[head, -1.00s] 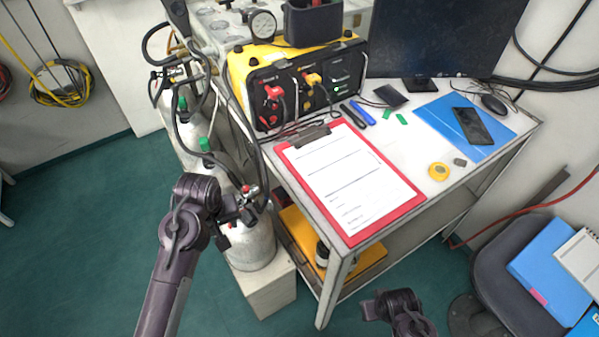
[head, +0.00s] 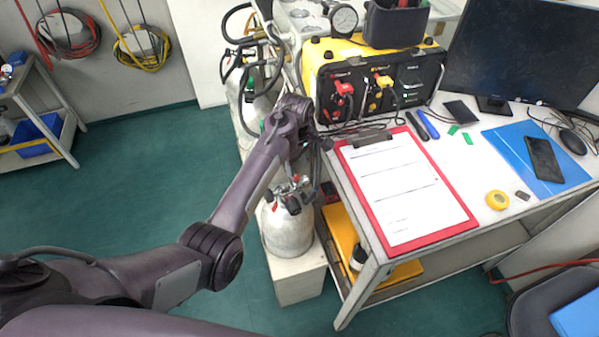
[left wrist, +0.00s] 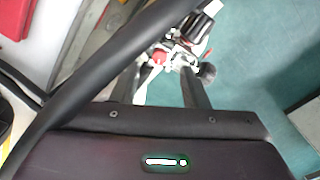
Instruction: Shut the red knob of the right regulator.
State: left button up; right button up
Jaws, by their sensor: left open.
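The right regulator (head: 291,193) sits on top of the nearer white cylinder (head: 287,230), left of the cart. Small red parts show on it in the head view, too small to tell apart. In the left wrist view its red knob (left wrist: 158,57) lies just beyond the fingers, in line with the gap between them. My left gripper (head: 318,145) is above and behind the regulator in the head view, its fingertips hard to make out. In the left wrist view (left wrist: 164,72) its two fingers are apart, with nothing seen held. My right gripper is not in view.
A black hose (left wrist: 95,85) crosses close in front of the left wrist camera. The cart with a red clipboard (head: 440,228) and the yellow air panel (head: 330,48) stands right of the cylinder. Another cylinder (head: 246,125) stands behind.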

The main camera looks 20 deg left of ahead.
aim_at(297, 177)
pick_arm(q)
jog(key=shift+f, duration=2.4)
jog(key=shift+c, duration=0.3)
grip_shut()
jog(key=shift+r, duration=0.1)
